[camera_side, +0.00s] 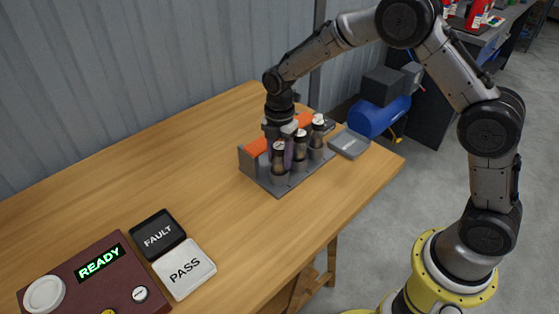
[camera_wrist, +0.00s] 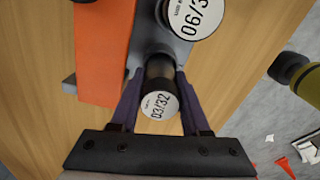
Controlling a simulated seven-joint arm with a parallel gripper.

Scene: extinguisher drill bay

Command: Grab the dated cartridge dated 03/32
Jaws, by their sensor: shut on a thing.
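The dated cartridge marked 03/32 (camera_wrist: 158,102) has a white label on its end and a dark body. It sits between the two purple fingers of my gripper (camera_wrist: 159,80), which is shut on it. In the side view, my gripper (camera_side: 279,153) points down at the nearest end of the grey rack (camera_side: 277,192), around the nearest cartridge (camera_side: 280,169). That cartridge still stands in the rack, upright. A second cartridge, its label reading 06/3 with the last digit cut off (camera_wrist: 192,18), stands just beyond the held one in the wrist view.
Two more cartridges (camera_side: 300,149) stand in the rack, close beside my gripper. An orange panel (camera_wrist: 104,50) runs along the rack's back. A grey flat box (camera_side: 349,143) lies past the rack. FAULT (camera_side: 158,235) and PASS (camera_side: 185,268) pads and a READY panel (camera_side: 70,290) lie at the table's front left.

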